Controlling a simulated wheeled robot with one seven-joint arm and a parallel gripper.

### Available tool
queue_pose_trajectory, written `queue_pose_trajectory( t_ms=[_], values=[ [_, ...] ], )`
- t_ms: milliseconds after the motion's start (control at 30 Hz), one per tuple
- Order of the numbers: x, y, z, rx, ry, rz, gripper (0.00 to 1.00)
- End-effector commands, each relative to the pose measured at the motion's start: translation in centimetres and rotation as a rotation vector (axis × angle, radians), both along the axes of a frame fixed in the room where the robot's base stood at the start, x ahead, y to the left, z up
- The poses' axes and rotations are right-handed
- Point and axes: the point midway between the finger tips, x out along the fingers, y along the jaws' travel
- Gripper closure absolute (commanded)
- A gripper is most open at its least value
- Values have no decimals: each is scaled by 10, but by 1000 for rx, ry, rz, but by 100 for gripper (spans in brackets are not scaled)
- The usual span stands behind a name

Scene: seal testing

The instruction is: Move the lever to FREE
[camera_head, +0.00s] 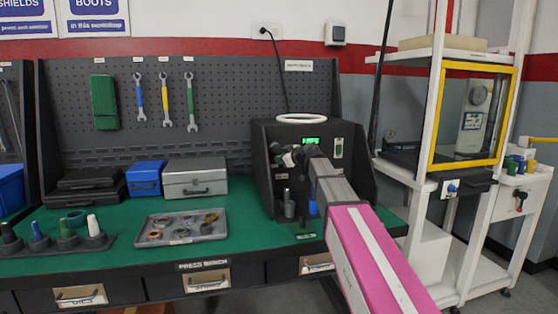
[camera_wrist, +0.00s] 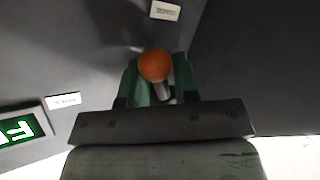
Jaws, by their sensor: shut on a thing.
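The lever shows in the wrist view as an orange ball knob (camera_wrist: 154,64) with a short grey shaft (camera_wrist: 162,92) below it. My gripper (camera_wrist: 157,76) has its two green fingers on either side of the knob and is shut on the lever. In the head view my gripper (camera_head: 286,156) is at the front of the dark test machine (camera_head: 262,150), and my arm hides the lever there. White labels (camera_wrist: 165,10) and (camera_wrist: 63,101) lie near the lever on the dark panel. Their words are too blurred to read, so I cannot tell which position the lever is in.
A lit green display (camera_head: 311,141) is on the machine; part of it also shows in the wrist view (camera_wrist: 18,129). A grey tray (camera_head: 157,239) of rings lies on the green bench. Grey and blue boxes stand behind it. A yellow-framed cabinet (camera_head: 432,125) stands at right.

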Motion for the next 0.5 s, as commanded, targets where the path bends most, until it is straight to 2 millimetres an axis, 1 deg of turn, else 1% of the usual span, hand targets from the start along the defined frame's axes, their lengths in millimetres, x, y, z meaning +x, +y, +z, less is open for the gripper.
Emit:
queue_pose_trajectory(
  t_ms=[500],
  values=[
    [4, -14, 15, -473, -137, 1, 100]
  ],
)
